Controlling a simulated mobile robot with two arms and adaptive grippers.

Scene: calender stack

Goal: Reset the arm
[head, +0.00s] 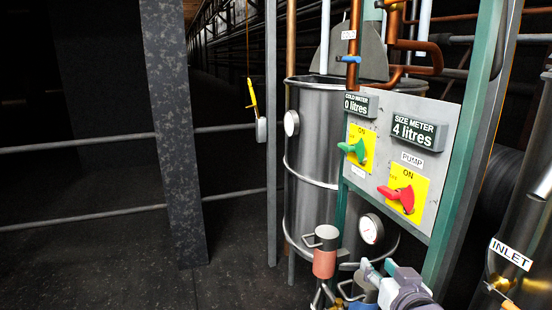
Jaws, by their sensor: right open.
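My right gripper (377,272) is at the bottom, right of centre, in front of the lower edge of the control panel (380,193). It is open and I see nothing between its fingers. Its lower part is cut off by the frame edge. My left gripper is not in view. The panel carries a green handle (354,150) on a yellow plate and a red handle (398,197) on another yellow plate. The gripper is below both handles and apart from them. The displays read "0 litres" and "4 litres".
A large metal tank (310,160) with a round gauge (371,229) stands behind the panel. A second tank marked "INLET" (511,254) is at the right edge. Dark floor (100,270) lies clear at lower left.

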